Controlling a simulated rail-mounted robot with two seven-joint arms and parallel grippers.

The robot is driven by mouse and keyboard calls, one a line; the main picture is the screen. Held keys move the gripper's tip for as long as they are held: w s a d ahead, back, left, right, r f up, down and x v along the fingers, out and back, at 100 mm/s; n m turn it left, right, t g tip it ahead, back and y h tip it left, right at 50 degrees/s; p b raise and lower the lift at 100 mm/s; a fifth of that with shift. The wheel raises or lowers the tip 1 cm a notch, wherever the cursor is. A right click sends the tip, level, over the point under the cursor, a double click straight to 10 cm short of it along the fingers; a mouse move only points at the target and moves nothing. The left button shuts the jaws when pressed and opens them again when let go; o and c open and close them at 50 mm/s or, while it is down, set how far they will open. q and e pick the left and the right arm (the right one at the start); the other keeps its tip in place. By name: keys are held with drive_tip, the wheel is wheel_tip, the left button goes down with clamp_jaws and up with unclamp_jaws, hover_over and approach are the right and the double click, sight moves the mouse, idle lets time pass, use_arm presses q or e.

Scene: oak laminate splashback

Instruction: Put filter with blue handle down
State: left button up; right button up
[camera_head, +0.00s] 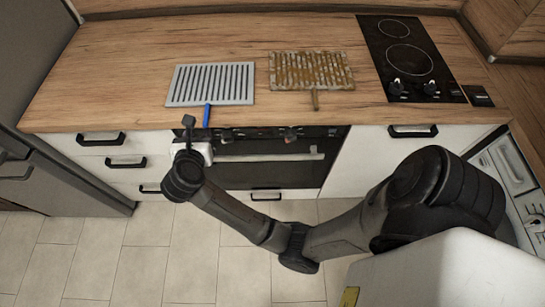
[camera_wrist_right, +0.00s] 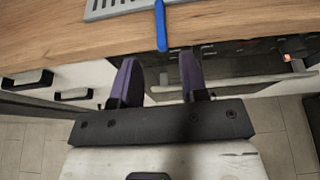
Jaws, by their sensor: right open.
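The filter with the blue handle (camera_head: 211,84) lies flat on the wooden counter, a grey slatted panel. Its blue handle (camera_head: 207,115) points toward the counter's front edge. In the right wrist view the handle (camera_wrist_right: 161,25) hangs down over the edge, with part of the grey filter (camera_wrist_right: 100,9) at the top. My right gripper (camera_head: 187,122) is in front of the counter edge, just left of the handle in the head view. In the wrist view its two fingers (camera_wrist_right: 160,80) are apart with nothing between them, and the handle is beyond them. My left gripper is not in view.
A rusty brown filter (camera_head: 312,71) lies on the counter to the right. A black cooktop (camera_head: 408,58) is farther right. Below the counter are an oven (camera_head: 270,155) and white drawers with black handles. The counter's left part (camera_head: 110,80) is clear.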

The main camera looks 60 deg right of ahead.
wheel_tip(320, 180, up, 8)
drive_tip(key=s+a+n+t+h, duration=0.1)
drive_tip(key=s+a+n+t, duration=0.15)
drive_tip(key=n+t, duration=1.1)
drive_tip(key=s+a+f+n+y, duration=0.25)
drive_tip(key=a+n+y, duration=0.35)
drive_tip(key=n+y, duration=0.55)
drive_tip(key=s+a+f+n+y, duration=0.25)
drive_tip(key=a+n+y, duration=0.4)
drive_tip(key=n, duration=0.75)
drive_tip(key=s+f+n+g+y, duration=0.2)
drive_tip(key=s+f+n+g, duration=0.65)
drive_tip(key=f, duration=0.25)
drive_tip(key=s+d+f+n+g+h, duration=0.1)
drive_tip(key=s+d+f+g+h, duration=0.2)
drive_tip(key=s, duration=0.3)
drive_tip(key=s+d+f+n+g+h, duration=0.2)
drive_tip(key=s+d+f+g+h, duration=0.1)
drive_tip(key=s, duration=0.4)
wheel_tip(320, 180, down, 2)
drive_tip(key=shift+d+g, duration=0.8)
drive_tip(key=shift+g, duration=0.1)
